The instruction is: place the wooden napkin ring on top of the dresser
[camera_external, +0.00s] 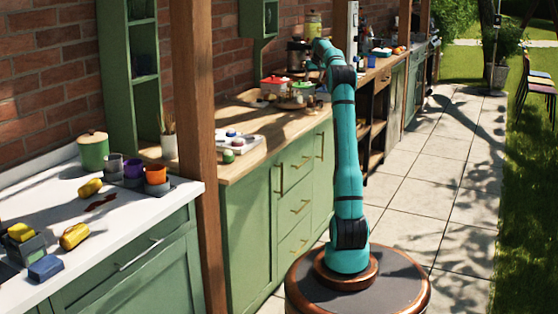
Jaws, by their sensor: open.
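I cannot make out the wooden napkin ring; it is too small to tell among the crowded items or is hidden. A green cabinet with drawers and a wooden top (232,174) stands in the middle and looks like the dresser. My teal arm rises from the round base and bends over the far part of this top. My gripper (309,74) is at the arm's far end, above the group of pots, small and partly lost against dark things behind it. It is open, and I see nothing held in it.
A red-lidded pot (273,87) and a green-lidded pot (303,90) stand near my gripper with small items around them. A white tray (240,143) lies nearer. A wooden post (194,120) stands in front of the counters. The paved path (425,190) is clear.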

